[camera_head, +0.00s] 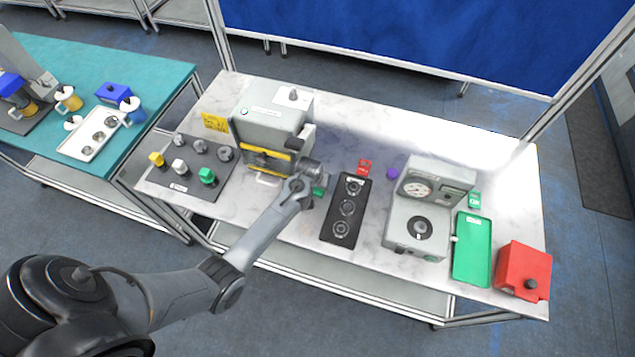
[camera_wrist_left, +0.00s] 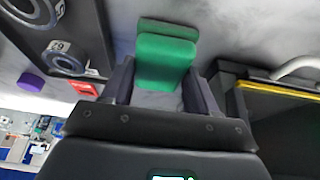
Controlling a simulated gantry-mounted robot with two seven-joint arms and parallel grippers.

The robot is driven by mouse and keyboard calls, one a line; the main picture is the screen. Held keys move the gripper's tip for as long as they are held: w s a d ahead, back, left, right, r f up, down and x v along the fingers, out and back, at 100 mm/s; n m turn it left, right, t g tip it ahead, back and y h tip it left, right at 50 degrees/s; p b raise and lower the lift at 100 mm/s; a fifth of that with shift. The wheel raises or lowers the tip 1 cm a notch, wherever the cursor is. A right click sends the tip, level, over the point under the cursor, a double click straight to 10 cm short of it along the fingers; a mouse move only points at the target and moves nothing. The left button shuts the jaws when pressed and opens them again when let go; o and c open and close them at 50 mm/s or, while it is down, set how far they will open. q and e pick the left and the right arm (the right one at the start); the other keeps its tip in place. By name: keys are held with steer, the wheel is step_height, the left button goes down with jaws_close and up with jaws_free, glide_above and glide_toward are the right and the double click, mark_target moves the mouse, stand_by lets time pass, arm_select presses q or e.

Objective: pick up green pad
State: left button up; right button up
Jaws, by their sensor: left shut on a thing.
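The green pad (camera_wrist_left: 165,62) sits between the two fingers of my left gripper (camera_wrist_left: 158,90) in the left wrist view. The fingers are shut on it, one on each side, and its far part sticks out beyond them. In the head view only a small part of the green pad (camera_head: 319,191) shows beside the left gripper (camera_head: 314,184), near the front right corner of the grey machine (camera_head: 271,112). The wrist hides some of it. I cannot tell whether the pad touches the table. My right gripper is not in view.
A black tray (camera_head: 327,231) with round parts is just right of the gripper, with a red block (camera_head: 364,167) behind it. A gauge device (camera_head: 404,231), green tray (camera_head: 474,258) and red box (camera_head: 523,267) stand farther right. A grey plate (camera_head: 205,184) with knobs lies left.

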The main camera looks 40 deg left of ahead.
arm_select(q)
step_height(320, 180, up, 4)
steer(key=shift+d+f, duration=0.1)
steer(key=s+d+r, duration=0.3)
steer(key=d+r, duration=0.3)
steer(key=d, duration=0.5)
steer(key=shift+r, duration=0.4)
